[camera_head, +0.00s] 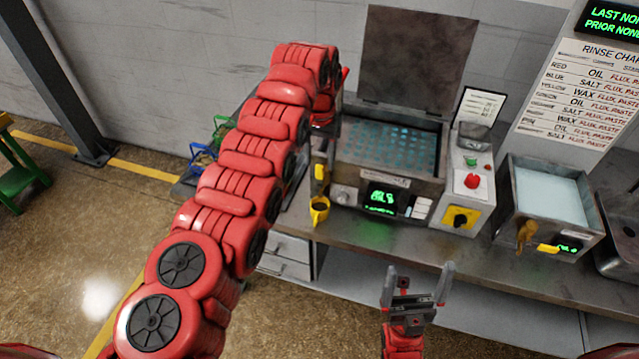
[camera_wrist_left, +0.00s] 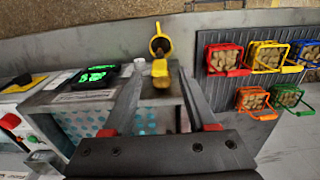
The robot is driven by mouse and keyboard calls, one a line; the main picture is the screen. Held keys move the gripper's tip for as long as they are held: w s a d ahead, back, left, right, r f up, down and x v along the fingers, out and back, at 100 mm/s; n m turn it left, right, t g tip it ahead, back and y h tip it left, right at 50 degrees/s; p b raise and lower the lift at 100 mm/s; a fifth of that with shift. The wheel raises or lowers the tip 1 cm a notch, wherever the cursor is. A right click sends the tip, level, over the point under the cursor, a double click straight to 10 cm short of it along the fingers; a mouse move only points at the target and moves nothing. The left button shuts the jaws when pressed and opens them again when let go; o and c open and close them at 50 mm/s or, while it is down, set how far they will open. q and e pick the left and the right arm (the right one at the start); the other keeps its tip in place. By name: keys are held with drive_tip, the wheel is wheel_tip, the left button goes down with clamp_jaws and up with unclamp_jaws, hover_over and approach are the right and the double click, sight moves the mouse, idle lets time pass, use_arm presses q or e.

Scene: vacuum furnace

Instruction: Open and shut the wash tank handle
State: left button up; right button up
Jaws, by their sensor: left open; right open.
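The tank with the raised dark lid, probably the wash tank (camera_head: 345,148), stands on the bench with a teal perforated surface inside. A yellow handle (camera_head: 320,172) shows at its left front corner. In the left wrist view, the yellow handle (camera_wrist_left: 160,70) lies between or just beyond the tips of my open left gripper (camera_wrist_left: 160,82); I cannot tell whether they touch. In the head view my red arm hides most of that gripper. A yellow cup (camera_head: 319,210) is below the handle. My right gripper (camera_head: 418,282) is open and empty in front of the bench.
A control box with a red button (camera_head: 472,181) stands right of the tank. Further right is a tank of pale liquid (camera_head: 550,192) with a brown tap and yellow handle. The floor at left is mostly clear.

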sight(320, 188)
use_arm(q)
wheel_tip(320, 188, down, 7)
drive_tip(key=shift+s+d+p, duration=0.1)
drive_tip(key=shift+p, duration=1.05)
drive_tip(key=shift+f, duration=0.4)
clamp_jaws()
